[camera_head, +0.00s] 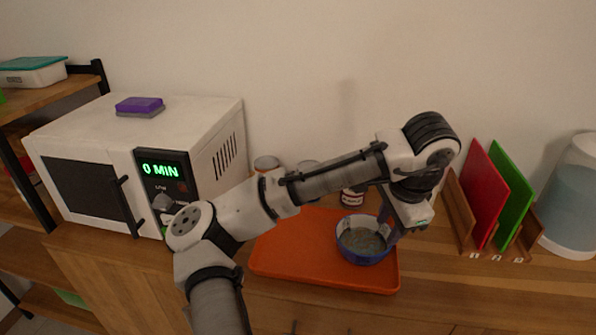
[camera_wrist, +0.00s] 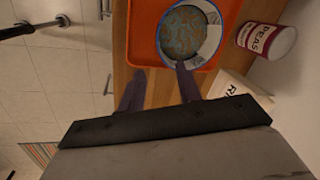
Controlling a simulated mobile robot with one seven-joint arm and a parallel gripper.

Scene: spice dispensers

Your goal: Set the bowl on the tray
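The blue-rimmed bowl (camera_head: 362,243) is over the right part of the orange tray (camera_head: 300,265) and looks upright, seemingly resting on it. In the wrist view the bowl (camera_wrist: 190,32), with a patterned inside, lies within the orange tray (camera_wrist: 141,30). My gripper (camera_head: 390,228) points down at the bowl's right side. In the wrist view my gripper's (camera_wrist: 160,68) two fingers are apart. One fingertip overlaps the bowl's rim; the other is outside the bowl, by the tray's edge. I cannot tell whether a finger touches the bowl.
A can labelled PEAS (camera_wrist: 267,40) stands behind the tray, near the bowl. A white microwave (camera_head: 130,160) with a purple sponge (camera_head: 139,105) is at left. A rack holds red (camera_head: 480,195) and green (camera_head: 512,190) boards at right. A large container (camera_head: 575,200) stands beyond it.

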